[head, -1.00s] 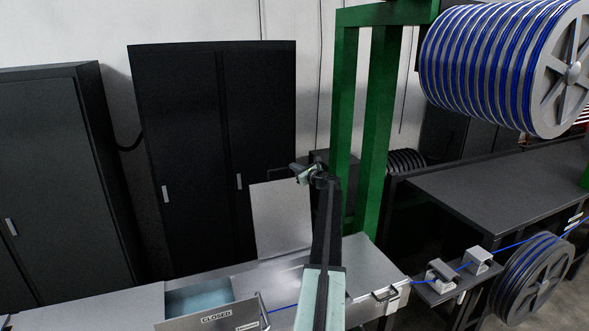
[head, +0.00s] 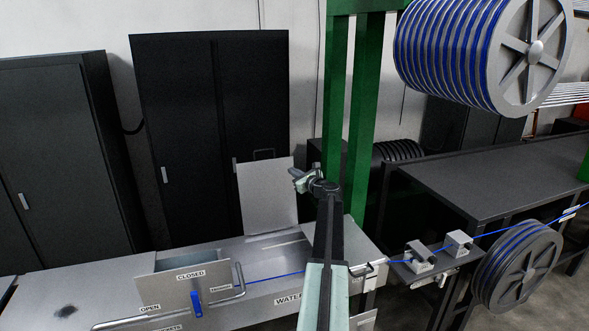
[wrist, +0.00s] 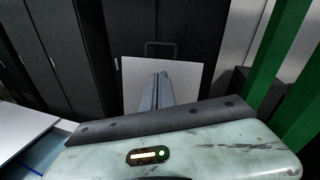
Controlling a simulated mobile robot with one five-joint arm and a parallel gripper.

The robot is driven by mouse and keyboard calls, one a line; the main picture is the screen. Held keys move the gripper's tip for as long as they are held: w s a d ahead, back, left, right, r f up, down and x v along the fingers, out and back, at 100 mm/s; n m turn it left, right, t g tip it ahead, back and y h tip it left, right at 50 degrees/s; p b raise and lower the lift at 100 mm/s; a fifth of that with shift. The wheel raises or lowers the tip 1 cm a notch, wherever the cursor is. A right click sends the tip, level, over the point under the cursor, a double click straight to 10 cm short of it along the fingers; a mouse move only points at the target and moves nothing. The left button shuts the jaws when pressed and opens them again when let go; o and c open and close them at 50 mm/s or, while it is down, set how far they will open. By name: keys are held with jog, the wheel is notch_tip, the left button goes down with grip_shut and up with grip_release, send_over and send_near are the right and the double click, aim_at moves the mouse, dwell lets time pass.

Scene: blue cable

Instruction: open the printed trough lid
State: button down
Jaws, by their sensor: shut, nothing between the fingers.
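A pale grey lid panel (head: 266,200) stands upright at the back of the metal trough (head: 215,258). A dark loop handle (head: 264,154) is at its top edge. In the wrist view, the panel (wrist: 190,77) and its handle (wrist: 160,46) are straight ahead. My gripper (head: 296,178) is shut and empty, beside the panel's right edge in the head view. In the wrist view, its fingertips (wrist: 161,76) overlap the panel's middle, below the handle. I cannot tell whether they touch it. My arm hides part of the trough's right end.
A front plate (head: 168,268) marked CLOSED and a blue lever (head: 196,303) are on the trough's near side. A blue cable (head: 274,280) runs along it. A green post (head: 360,120) stands behind my arm, cable reels (head: 530,50) are at right, and dark cabinets (head: 190,130) behind.

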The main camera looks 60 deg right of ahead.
jog(key=s+a+f+b, duration=0.6)
jog(key=s, duration=0.3)
jog(key=shift+a+f, duration=0.35)
jog(key=shift+f, duration=0.05)
